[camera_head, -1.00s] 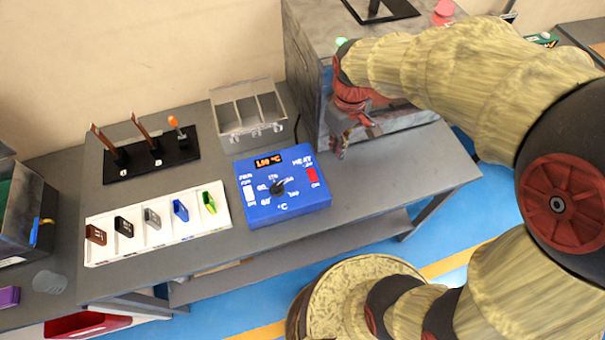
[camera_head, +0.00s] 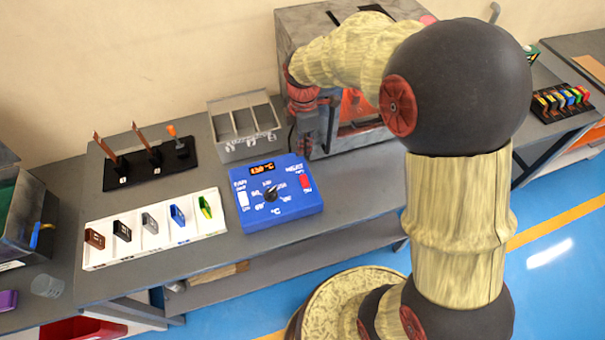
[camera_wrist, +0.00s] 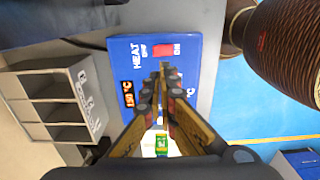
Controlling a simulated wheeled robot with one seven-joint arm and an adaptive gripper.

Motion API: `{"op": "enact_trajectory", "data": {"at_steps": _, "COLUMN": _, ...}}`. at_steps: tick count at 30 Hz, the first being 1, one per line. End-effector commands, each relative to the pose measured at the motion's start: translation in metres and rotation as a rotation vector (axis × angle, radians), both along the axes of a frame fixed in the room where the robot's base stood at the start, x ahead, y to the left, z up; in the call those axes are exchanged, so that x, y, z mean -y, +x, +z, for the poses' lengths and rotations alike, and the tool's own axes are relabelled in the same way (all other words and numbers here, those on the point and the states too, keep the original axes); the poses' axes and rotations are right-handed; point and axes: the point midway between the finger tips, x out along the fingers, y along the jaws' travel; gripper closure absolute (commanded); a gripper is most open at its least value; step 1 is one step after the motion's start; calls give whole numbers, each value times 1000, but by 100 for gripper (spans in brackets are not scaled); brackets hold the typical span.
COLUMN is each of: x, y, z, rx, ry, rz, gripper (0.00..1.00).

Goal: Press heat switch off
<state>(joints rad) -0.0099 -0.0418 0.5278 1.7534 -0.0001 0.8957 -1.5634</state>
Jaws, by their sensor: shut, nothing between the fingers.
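The blue control box (camera_head: 262,216) sits on the grey bench with a dial, a lit orange display and labels. Its red heat switch (camera_head: 306,182) is at the box's right side; it also shows in the wrist view (camera_wrist: 164,49), between the OFF and ON labels. I cannot tell which way the switch is tilted. My gripper (camera_head: 306,152) hangs just behind the switch side of the box in the head view. In the wrist view my gripper (camera_wrist: 164,70) is shut and empty, its fingertips over the box close to the switch. I see no clear contact. The fingers hide the dial there.
A grey divided bin (camera_head: 241,133) stands behind the box. A white tray (camera_head: 157,254) with coloured pieces lies left of it, and a black lever stand (camera_head: 152,166) behind that. A large grey machine (camera_head: 300,30) stands behind my gripper.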

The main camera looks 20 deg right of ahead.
Motion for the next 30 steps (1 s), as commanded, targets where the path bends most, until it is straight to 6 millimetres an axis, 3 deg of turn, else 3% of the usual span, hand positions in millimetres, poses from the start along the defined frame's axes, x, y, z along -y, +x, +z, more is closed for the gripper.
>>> {"op": "enact_trajectory", "data": {"at_steps": 30, "x": 0, "y": -16, "z": 4, "rx": 0, "ry": 0, "rz": -2, "gripper": 100}}
